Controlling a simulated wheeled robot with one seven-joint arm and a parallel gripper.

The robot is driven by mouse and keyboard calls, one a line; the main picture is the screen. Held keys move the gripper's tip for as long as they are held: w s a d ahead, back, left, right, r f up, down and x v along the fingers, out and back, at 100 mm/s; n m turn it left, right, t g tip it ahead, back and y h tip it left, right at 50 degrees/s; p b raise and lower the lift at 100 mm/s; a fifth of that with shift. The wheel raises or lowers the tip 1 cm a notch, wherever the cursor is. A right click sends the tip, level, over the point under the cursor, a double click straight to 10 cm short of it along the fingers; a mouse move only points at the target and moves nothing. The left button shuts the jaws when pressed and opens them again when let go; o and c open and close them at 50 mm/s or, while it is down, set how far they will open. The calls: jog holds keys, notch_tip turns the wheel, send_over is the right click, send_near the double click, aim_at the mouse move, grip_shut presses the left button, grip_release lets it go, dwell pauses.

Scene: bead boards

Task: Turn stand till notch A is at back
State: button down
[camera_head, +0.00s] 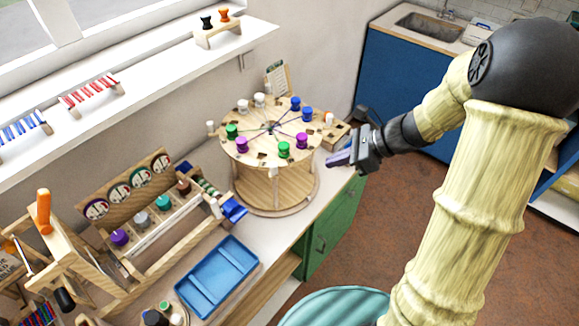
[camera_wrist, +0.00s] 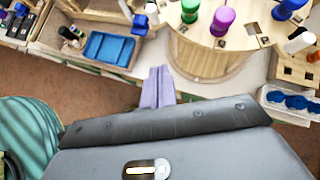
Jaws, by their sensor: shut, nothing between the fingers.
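The round wooden stand (camera_head: 258,152) stands on the counter, a disc on a drum-like base. Coloured spools sit around its rim: green, purple, blue and white, with dark threads meeting near the centre. Small dark notches show along the edge, but I cannot read which is notch A. The stand also shows at the top of the wrist view (camera_wrist: 205,62). My gripper (camera_head: 340,159) is right of the stand, close to its rim and apart from it. Its purple fingers (camera_wrist: 158,88) are together and empty, pointing toward the stand.
A blue tray (camera_head: 217,276) lies on the counter at front left. A wooden rack with several spools (camera_head: 150,215) stands left of the stand. A small wooden block with holes (camera_head: 336,133) sits behind my gripper. A white shelf (camera_head: 130,75) runs along the wall.

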jog(key=a+r+p+x, duration=0.2)
jog(key=x, duration=1.1)
jog(key=shift+p, duration=0.35)
